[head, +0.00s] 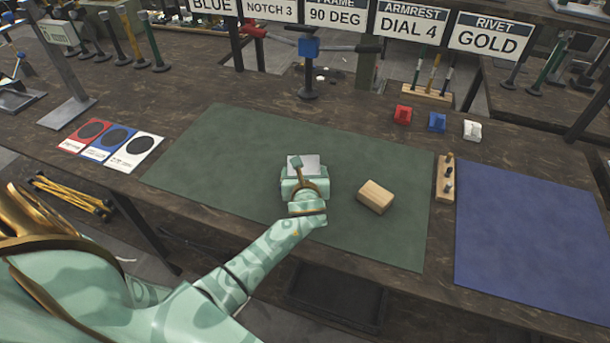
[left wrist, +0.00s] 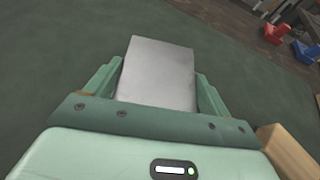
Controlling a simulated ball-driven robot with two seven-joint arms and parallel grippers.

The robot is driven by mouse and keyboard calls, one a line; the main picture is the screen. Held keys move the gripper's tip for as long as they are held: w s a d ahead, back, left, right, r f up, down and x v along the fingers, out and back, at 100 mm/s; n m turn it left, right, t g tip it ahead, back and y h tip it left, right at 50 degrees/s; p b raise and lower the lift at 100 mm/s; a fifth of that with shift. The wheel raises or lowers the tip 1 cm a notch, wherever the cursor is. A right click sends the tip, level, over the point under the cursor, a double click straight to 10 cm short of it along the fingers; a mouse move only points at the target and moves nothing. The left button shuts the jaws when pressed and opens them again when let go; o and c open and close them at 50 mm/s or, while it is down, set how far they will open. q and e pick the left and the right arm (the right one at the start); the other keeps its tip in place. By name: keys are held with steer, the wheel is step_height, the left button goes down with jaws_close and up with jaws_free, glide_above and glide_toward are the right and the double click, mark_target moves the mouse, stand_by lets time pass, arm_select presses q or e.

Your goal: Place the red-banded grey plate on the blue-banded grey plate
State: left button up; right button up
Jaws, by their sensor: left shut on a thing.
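My left gripper (head: 303,174) is over the green mat (head: 240,150), near its middle. It is shut on a grey plate (head: 311,163). In the left wrist view the grey plate (left wrist: 157,72) stands between the two fingers of the gripper (left wrist: 158,82), its plain pale face showing. No red or blue band shows on it, so I cannot tell which plate it is. No second grey plate can be made out; anything under the held plate and gripper is hidden. I cannot tell whether the plate touches the mat. My right gripper is not in view.
A wooden block (head: 376,196) lies just right of the gripper. A wooden peg rack (head: 444,180) stands between the green mat and the blue mat (head: 530,240). Red (head: 403,115), blue (head: 437,122) and white (head: 472,130) pieces sit behind. The green mat's left part is clear.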

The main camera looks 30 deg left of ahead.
arm_select(q)
steer(key=o, duration=1.4)
steer(key=shift+c, duration=0.2)
steer(key=shift+s+r, duration=0.1)
steer(key=shift+r, duration=0.1)
steer(key=p+v, duration=0.3)
steer(key=v, duration=0.9)
steer(key=shift+f+p, duration=0.15)
steer(key=shift+p, duration=0.2)
